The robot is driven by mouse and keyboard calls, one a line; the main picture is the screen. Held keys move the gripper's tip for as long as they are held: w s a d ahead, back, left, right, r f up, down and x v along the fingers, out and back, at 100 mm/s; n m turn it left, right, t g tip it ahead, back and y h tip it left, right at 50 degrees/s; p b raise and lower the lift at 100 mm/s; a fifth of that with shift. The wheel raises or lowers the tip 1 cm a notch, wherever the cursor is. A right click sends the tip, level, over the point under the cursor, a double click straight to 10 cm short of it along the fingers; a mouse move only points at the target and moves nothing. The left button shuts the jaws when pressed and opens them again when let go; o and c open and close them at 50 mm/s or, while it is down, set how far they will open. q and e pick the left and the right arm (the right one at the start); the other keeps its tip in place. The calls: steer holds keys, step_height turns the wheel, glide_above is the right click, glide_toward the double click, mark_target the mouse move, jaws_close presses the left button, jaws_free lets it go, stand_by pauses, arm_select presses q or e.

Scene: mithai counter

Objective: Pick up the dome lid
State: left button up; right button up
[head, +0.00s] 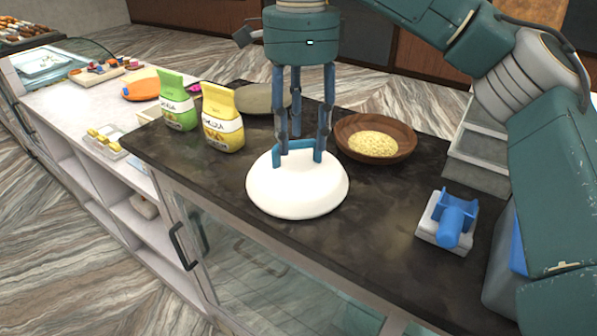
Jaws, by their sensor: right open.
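The white dome lid (296,192) rests on the dark stone counter (385,218) near its front edge, in the middle of the head view. A blue bar handle (298,145) stands on top of it. My right gripper (303,150) points straight down over the lid. Its blue fingers are spread apart and their tips are down around the handle. I cannot tell whether they touch it. My left gripper is not in view.
A brown bowl of yellow grains (402,140) stands right of the gripper. A green bag (177,101) and a yellow bag (221,118) stand to the left. A white block with a blue handle (446,218) sits at the right. Counter between it and the lid is bare.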

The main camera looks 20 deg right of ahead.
mark_target(297, 144)
steer(key=f, duration=0.2)
steer(key=f+p, duration=0.1)
steer(key=shift+s+a, duration=0.25)
steer(key=shift+a, duration=0.1)
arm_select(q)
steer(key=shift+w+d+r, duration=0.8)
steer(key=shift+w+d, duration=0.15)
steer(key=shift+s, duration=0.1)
arm_select(e)
steer(key=shift+c, duration=0.3)
jaws_close()
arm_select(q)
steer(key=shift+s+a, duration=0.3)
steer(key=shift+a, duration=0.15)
arm_select(e)
steer(key=shift+w+r, duration=0.1)
